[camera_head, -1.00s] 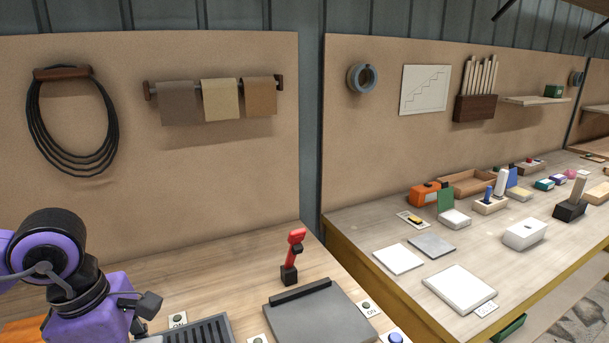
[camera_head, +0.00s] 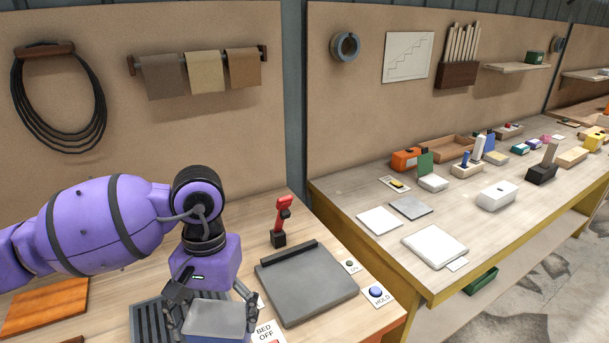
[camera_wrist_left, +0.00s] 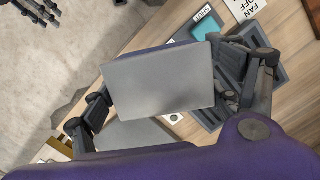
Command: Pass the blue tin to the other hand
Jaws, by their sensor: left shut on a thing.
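The blue tin (camera_head: 216,320) is between the fingers of my left gripper (camera_head: 212,312) in the head view, low in the picture over the near bench. Its broad grey face shows, with a thin blue edge; the rest is hidden or cut off. In the left wrist view the tin (camera_wrist_left: 158,82) fills the middle. The left gripper (camera_wrist_left: 172,98) has dark fingers on both sides of it and is shut on it. Dark finger parts of what looks like my right gripper (camera_wrist_left: 40,10) show at the top left of the wrist view, apart from the tin, partly cut off.
A slotted dark tray (camera_head: 155,322) lies beside the tin. A grey hinged plate (camera_head: 306,281), a red-handled tool (camera_head: 281,220) and a blue button (camera_head: 376,291) are to the right. An orange-brown board (camera_head: 45,305) lies at left. The far bench (camera_head: 350,195) carries several boxes.

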